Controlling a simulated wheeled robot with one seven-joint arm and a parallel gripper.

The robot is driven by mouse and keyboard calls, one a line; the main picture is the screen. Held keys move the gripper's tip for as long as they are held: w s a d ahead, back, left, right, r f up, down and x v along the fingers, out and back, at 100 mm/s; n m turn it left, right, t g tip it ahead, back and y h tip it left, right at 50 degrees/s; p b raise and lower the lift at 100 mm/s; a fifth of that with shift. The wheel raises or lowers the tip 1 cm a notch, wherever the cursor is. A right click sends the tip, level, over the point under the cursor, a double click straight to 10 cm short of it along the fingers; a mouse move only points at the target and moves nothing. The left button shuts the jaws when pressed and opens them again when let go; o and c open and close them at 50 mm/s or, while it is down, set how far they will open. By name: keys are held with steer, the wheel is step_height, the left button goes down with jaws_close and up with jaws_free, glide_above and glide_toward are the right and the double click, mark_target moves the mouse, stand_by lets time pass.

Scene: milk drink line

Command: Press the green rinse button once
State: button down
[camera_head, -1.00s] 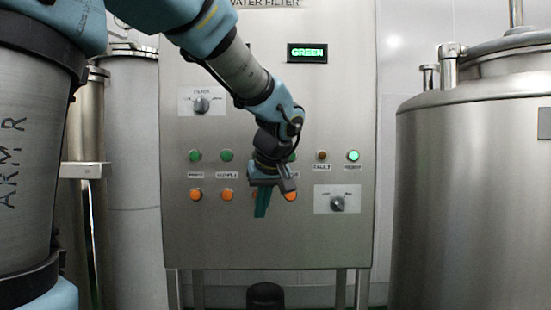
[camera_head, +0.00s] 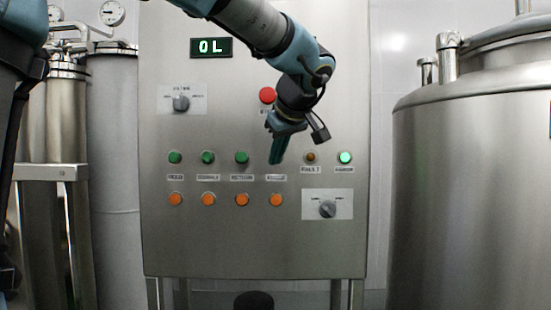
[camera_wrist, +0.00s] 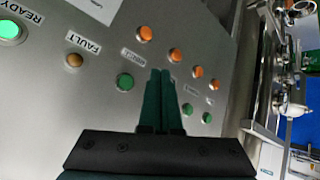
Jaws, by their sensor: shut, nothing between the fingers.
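A steel panel (camera_head: 230,240) carries a row of green buttons: the leftmost (camera_head: 175,157), the second (camera_head: 208,157) and the third (camera_head: 242,157). The spot right of the third is covered by my gripper (camera_head: 276,161). The small labels are too blurred for me to tell which is rinse. My gripper is shut and empty, its teal fingers pointing down in the head view. In the wrist view, the fingertips (camera_wrist: 160,72) lie just right of a green button (camera_wrist: 125,82) and hide part of the row. I cannot tell whether they touch the panel.
Orange buttons (camera_head: 208,199) run below the green row. A fault lamp (camera_head: 311,157), lit ready lamp (camera_head: 345,157), lower knob (camera_head: 327,209), upper knob (camera_head: 181,103) and red button (camera_head: 267,95) are also on the panel. A display (camera_head: 211,47) reads "0 L". A steel tank (camera_head: 470,190) stands right.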

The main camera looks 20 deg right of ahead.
steer(key=w+d+p, duration=0.3)
steer(key=w+p, duration=0.2)
steer(key=w, duration=0.2)
steer(key=shift+w+d, duration=0.3)
steer(key=shift+w, duration=0.1)
stand_by(1.8)
steer(key=shift+w+d, duration=0.2)
steer(key=shift+w, duration=0.2)
steer(key=shift+w+d, duration=0.2)
steer(key=shift+w, duration=0.2)
stand_by(0.6)
stand_by(0.4)
steer(key=shift+s+a+b, duration=0.4)
steer(key=shift+s+b, duration=0.4)
steer(key=shift+b, duration=0.3)
steer(key=shift+s, duration=0.1)
